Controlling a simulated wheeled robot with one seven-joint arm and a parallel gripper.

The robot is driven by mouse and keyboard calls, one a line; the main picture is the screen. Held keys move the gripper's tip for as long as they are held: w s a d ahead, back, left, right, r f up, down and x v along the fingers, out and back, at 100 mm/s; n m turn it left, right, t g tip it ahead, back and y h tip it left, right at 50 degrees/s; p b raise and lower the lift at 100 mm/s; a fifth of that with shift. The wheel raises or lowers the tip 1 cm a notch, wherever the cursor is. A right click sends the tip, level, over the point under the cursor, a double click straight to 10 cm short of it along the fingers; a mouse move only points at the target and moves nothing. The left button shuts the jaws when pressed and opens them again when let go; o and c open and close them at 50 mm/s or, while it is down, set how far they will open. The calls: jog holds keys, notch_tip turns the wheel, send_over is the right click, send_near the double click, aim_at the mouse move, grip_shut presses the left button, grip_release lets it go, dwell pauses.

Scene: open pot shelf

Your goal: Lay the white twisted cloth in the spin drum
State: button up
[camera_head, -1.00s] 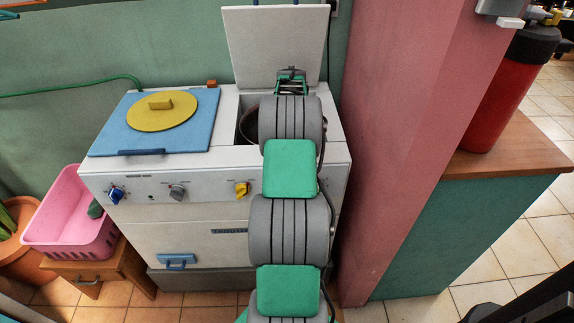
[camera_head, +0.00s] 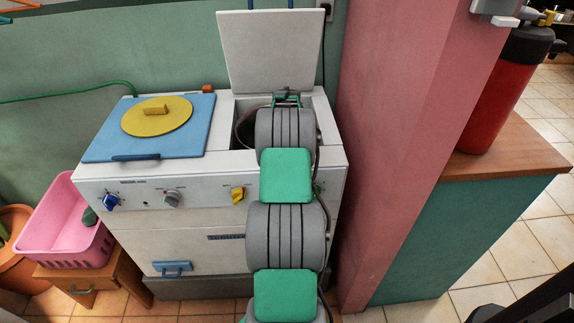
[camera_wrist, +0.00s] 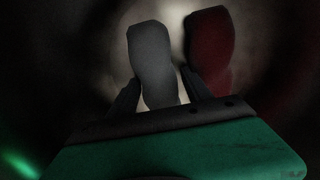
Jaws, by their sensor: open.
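The spin drum (camera_head: 243,131) is the dark round opening in the right half of the white machine's top, partly hidden by my arm. My gripper (camera_wrist: 180,30) is down inside a dark space that looks like the drum. Its grey and dark red fingers are spread apart, with nothing visible held between them. A pale blurred patch lies beyond the fingertips in the wrist view; I cannot tell whether it is the white twisted cloth or the lit drum floor. The cloth is not clearly seen in either view.
The spin lid (camera_head: 270,52) stands open behind the drum. A blue cover (camera_head: 105,150) with a yellow disc (camera_head: 157,116) closes the left half. A pink pillar (camera_head: 400,130) rises close on the right. A pink basket (camera_head: 60,222) sits on a stool at left.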

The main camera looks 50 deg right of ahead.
notch_tip(320, 180, up, 12)
jog(key=p, duration=0.2)
jog(key=shift+r, duration=0.2)
